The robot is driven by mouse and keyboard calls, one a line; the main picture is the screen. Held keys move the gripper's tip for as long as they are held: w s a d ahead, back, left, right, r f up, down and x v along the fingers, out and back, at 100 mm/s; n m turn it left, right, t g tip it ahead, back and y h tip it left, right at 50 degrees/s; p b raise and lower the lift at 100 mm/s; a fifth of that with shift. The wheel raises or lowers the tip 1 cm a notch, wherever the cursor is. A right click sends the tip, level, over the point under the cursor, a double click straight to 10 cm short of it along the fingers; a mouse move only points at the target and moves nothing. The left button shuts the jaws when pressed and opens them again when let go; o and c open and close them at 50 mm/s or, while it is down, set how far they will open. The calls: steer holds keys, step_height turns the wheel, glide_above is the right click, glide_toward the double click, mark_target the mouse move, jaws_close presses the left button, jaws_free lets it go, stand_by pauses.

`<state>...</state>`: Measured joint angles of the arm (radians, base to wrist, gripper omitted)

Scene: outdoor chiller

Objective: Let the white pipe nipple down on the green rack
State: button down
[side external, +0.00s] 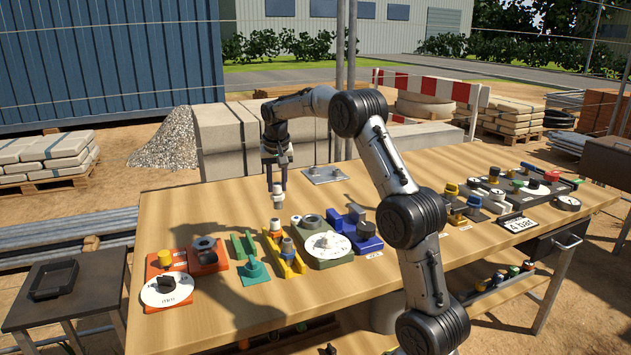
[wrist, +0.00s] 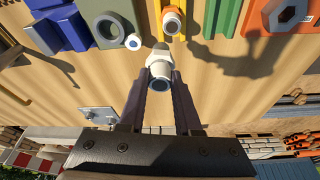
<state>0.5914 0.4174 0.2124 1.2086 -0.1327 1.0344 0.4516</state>
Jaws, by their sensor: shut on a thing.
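My gripper (side external: 277,186) is shut on the white pipe nipple (side external: 278,197) and holds it upright above the bare wood behind the racks. In the wrist view, the nipple (wrist: 162,66) sits between the fingertips, its blue bore facing the camera. The green rack (side external: 238,247) stands on the table, in front and to the left of the gripper in the side view.
Orange blocks (side external: 207,256) stand left. A white dial (side external: 326,244) and a blue rack (side external: 363,240) are further right. The wood behind the racks is mostly clear.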

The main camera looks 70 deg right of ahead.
steer(key=w+a+n, duration=0.2)
steer(key=w+a, duration=0.4)
steer(key=a, duration=0.3)
steer(key=shift+w+a+t, duration=0.15)
steer(key=shift+a+t, duration=0.15)
steer(key=shift+a, duration=0.1)
steer(key=shift+r, duration=0.1)
steer(key=shift+f, duration=2.5)
steer(key=shift+f, duration=0.3)
steer(key=shift+f, duration=1.2)
steer(key=shift+f, duration=0.15)
steer(key=shift+f, duration=0.3)
steer(key=shift+f, duration=0.55)
